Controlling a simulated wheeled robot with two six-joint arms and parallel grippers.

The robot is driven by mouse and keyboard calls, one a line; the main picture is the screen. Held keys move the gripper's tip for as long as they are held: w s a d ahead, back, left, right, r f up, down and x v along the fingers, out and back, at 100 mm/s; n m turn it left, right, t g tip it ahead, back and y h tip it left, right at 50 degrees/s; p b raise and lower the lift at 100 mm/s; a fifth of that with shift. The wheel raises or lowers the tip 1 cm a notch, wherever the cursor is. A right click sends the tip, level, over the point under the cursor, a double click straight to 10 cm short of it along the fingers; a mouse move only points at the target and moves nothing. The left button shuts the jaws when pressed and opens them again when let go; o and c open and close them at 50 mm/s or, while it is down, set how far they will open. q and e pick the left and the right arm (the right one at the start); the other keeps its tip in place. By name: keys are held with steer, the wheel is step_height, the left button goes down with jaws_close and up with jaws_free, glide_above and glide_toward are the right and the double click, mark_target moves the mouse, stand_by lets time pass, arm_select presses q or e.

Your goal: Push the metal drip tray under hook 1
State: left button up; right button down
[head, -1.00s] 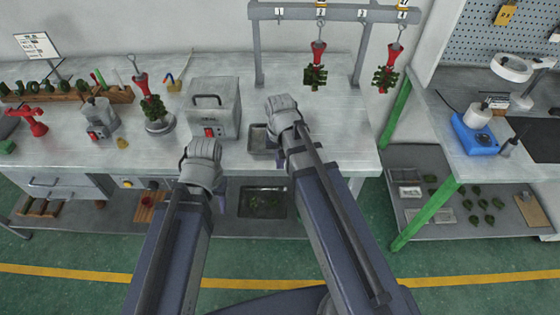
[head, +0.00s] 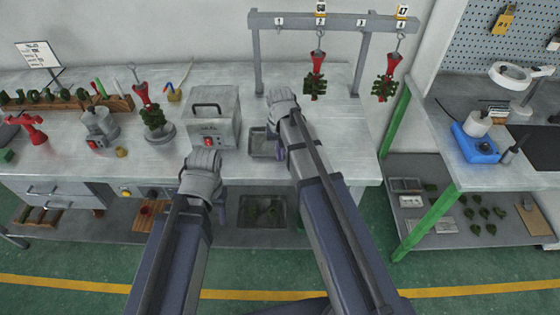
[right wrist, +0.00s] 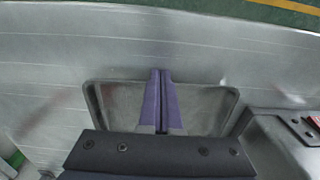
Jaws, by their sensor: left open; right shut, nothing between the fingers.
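The metal drip tray (head: 256,145) is a shallow grey rectangle on the bench, just right of the grey machine box; my right arm partly covers it. It also shows in the right wrist view (right wrist: 208,100). My right gripper (right wrist: 161,74) is shut and empty, its purple fingers over the tray, tips at its upper rim in that view; I cannot tell if they touch it. Hook 1 (head: 279,29), under label 1 on the grey rack, is empty. The tray lies in front of the rack. My left gripper (head: 221,208) is open and empty near the bench's front edge.
The grey machine box (head: 213,117) stands close left of the tray. Two red-and-green wax trees (head: 316,77) hang on hooks further right. Another tree (head: 153,117) stands on a round base at left. The bench right of my right arm is clear.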

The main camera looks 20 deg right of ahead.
steer(key=w+d, duration=0.1)
steer(key=w, duration=0.4)
steer(key=w+d, duration=0.2)
steer(key=w, duration=0.4)
steer(key=w+d, duration=0.1)
steer(key=w, duration=0.4)
steer(key=shift+w+d, duration=0.25)
steer(key=shift+d, duration=0.1)
steer(key=shift+s, duration=0.1)
steer(key=shift+s, duration=0.1)
steer(key=shift+s+a, duration=0.1)
steer(key=shift+s, duration=0.15)
steer(key=s, duration=0.3)
steer(key=shift+s+a, duration=0.15)
steer(key=shift+a, duration=0.25)
step_height(320, 180, up, 10)
steer(key=p, duration=1)
